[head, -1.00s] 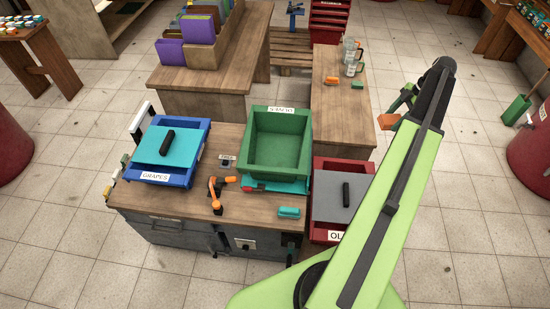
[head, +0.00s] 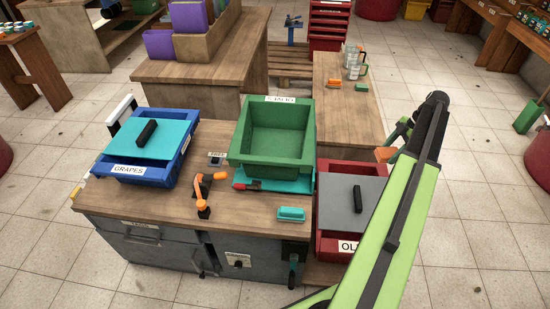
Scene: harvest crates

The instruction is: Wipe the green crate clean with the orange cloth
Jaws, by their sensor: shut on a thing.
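The green crate (head: 238,150) stands open and upright on a teal base on the wooden workbench. Its inside looks empty, and I cannot make out any dirt.
A blue crate (head: 183,160) with a teal lid, labelled GRAPES, stands left. A red crate (head: 330,222) with a grey lid stands right. An orange-handled tool (head: 203,195) and a teal block (head: 291,213) lie on the workbench (head: 150,205). Glass jars (head: 354,65) stand on the bench behind.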

